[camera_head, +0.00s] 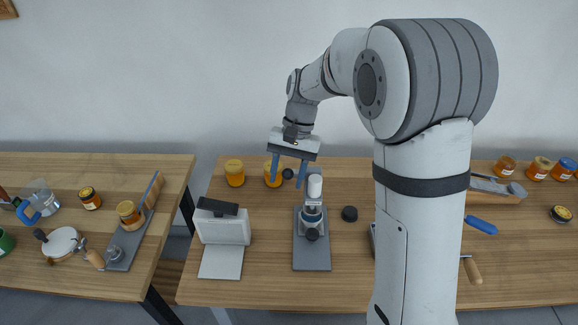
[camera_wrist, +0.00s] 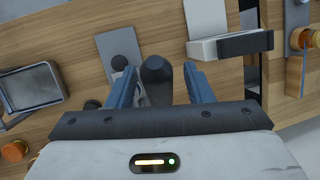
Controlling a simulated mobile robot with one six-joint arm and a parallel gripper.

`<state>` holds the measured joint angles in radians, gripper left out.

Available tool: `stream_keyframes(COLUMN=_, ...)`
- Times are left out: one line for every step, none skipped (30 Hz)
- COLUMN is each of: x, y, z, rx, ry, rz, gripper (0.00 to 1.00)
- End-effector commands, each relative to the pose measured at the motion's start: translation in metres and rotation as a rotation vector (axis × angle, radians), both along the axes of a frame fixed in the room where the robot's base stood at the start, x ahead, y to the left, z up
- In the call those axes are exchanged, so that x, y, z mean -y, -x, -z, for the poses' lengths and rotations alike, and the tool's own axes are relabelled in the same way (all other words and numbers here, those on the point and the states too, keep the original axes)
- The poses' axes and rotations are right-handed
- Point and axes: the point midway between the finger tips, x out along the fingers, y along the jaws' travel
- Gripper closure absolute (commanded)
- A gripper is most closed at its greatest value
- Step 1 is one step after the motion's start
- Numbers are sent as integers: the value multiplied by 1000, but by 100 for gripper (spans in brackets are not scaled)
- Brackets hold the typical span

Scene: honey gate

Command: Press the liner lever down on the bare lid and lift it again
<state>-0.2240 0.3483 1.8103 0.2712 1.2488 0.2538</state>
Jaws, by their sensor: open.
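The liner press has a grey base plate (camera_head: 312,256) and a pale upright body on the middle table. A dark knob, apparently the end of the liner lever (camera_head: 287,174), shows between my fingers. In the wrist view the dark lever grip (camera_wrist: 157,72) stands between the two blue fingers, with a visible gap at the right finger. My gripper (camera_head: 287,184) is open around the knob, above the far end of the press. The small round part low on the press (camera_head: 311,234) may be the lid; its top is too small to tell.
A white stand (camera_head: 221,230) with a black top is left of the press. A black round piece (camera_head: 349,213) lies to its right. Yellow jars (camera_head: 234,173) stand behind. A grey tray (camera_wrist: 32,90) shows in the wrist view. The table front is clear beside the base plate.

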Motion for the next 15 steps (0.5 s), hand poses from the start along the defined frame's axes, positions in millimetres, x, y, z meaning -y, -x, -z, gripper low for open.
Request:
stream_keyframes(x=0, y=0, z=0, rx=0, ry=0, rz=0, gripper=53)
stream_keyframes(x=0, y=0, z=0, rx=0, ry=0, rz=0, gripper=53)
stream_keyframes(x=0, y=0, z=0, rx=0, ry=0, rz=0, gripper=53)
stream_keyframes(x=0, y=0, z=-1, rx=0, ry=0, rz=0, gripper=53)
stream_keyframes(x=0, y=0, z=-2, rx=0, ry=0, rz=0, gripper=53)
stream_keyframes(x=1, y=-1, z=-4, rx=0, ry=0, rz=0, gripper=53)
stream_keyframes(x=1, y=-1, z=-5, rx=0, ry=0, rz=0, gripper=53)
stream_keyframes(x=1, y=-2, z=-7, rx=0, ry=0, rz=0, gripper=53)
stream_keyframes(x=2, y=-2, z=-10, rx=0, ry=0, rz=0, gripper=53)
stream_keyframes(x=2, y=-3, z=-13, rx=1, ry=0, rz=0, gripper=53)
stream_keyframes(x=3, y=-4, z=-15, rx=1, ry=0, rz=0, gripper=53)
stream_keyframes(x=3, y=-5, z=-19, rx=1, ry=0, rz=0, gripper=53)
stream_keyframes(x=4, y=-5, z=-21, rx=0, ry=0, rz=0, gripper=53)
stream_keyframes(x=4, y=-6, z=-23, rx=0, ry=0, rz=0, gripper=53)
stream_keyframes(x=5, y=-7, z=-26, rx=0, ry=0, rz=0, gripper=53)
